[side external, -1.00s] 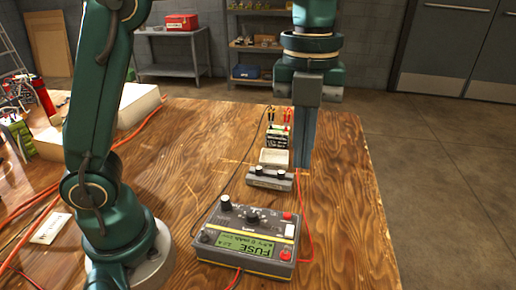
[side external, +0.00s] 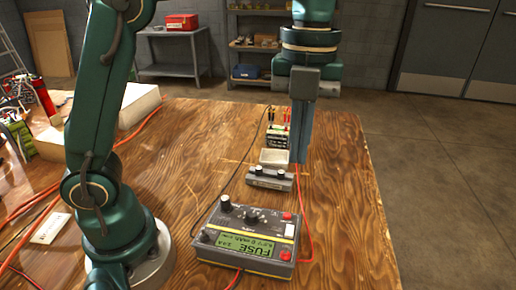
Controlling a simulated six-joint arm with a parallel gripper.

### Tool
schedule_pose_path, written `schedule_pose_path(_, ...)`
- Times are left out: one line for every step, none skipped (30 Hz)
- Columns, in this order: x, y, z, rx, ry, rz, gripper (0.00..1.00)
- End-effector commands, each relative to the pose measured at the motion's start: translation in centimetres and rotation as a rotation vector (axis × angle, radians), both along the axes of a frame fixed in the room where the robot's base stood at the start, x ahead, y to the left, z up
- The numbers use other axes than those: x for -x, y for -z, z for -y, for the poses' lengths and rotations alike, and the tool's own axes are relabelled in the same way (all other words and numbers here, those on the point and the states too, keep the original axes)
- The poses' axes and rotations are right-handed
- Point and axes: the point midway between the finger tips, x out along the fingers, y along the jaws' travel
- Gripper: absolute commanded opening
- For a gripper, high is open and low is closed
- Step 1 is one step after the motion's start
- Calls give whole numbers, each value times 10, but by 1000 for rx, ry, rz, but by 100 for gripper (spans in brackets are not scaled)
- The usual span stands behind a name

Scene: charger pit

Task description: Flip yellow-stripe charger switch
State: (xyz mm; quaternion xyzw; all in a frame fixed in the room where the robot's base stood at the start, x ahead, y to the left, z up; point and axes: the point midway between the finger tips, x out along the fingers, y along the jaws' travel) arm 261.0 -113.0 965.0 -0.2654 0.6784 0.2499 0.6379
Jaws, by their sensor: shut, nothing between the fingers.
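The yellow-stripe charger (side external: 247,238) is a grey box on the wooden table at the front centre. It has dark knobs, a green display reading FUSE, red buttons and a yellow stripe along its front. A white rocker switch (side external: 290,230) sits on its right side; I cannot tell which way it is tipped. My gripper (side external: 299,160) points down with its fingers shut and empty. It appears beyond the charger, near the right end of a smaller grey unit (side external: 269,179), and partly covers the things behind it.
Behind the small unit are a pale tray (side external: 274,157) and a dark battery pack (side external: 278,136) with clips. A red cable (side external: 306,240) runs along the charger's right side. A white card (side external: 50,228) lies at left. The table's right part is clear.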

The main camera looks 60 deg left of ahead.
Motion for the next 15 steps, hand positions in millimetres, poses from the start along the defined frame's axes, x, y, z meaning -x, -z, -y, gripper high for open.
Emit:
schedule_pose_path(0,3,0,0,0,-1,0)
schedule_pose_path(1,6,0,-1,0,-2,0)
schedule_pose_path(1,9,0,0,0,-3,0)
schedule_pose_path(1,13,0,-1,1,-3,0)
schedule_pose_path(1,16,1,-1,1,-3,0)
schedule_pose_path(2,21,1,-2,1,-4,0)
schedule_pose_path(3,25,1,-1,1,-5,0)
schedule_pose_path(2,30,1,-1,1,-5,0)
schedule_pose_path(3,36,1,-1,1,-5,0)
schedule_pose_path(3,41,2,-1,1,-5,0)
schedule_pose_path(3,45,2,-2,1,-6,0)
schedule_pose_path(4,52,2,-2,1,-6,0)
schedule_pose_path(4,58,2,-2,1,-7,0)
schedule_pose_path(4,63,2,-2,1,-6,0)
schedule_pose_path(5,70,3,-2,1,-6,0)
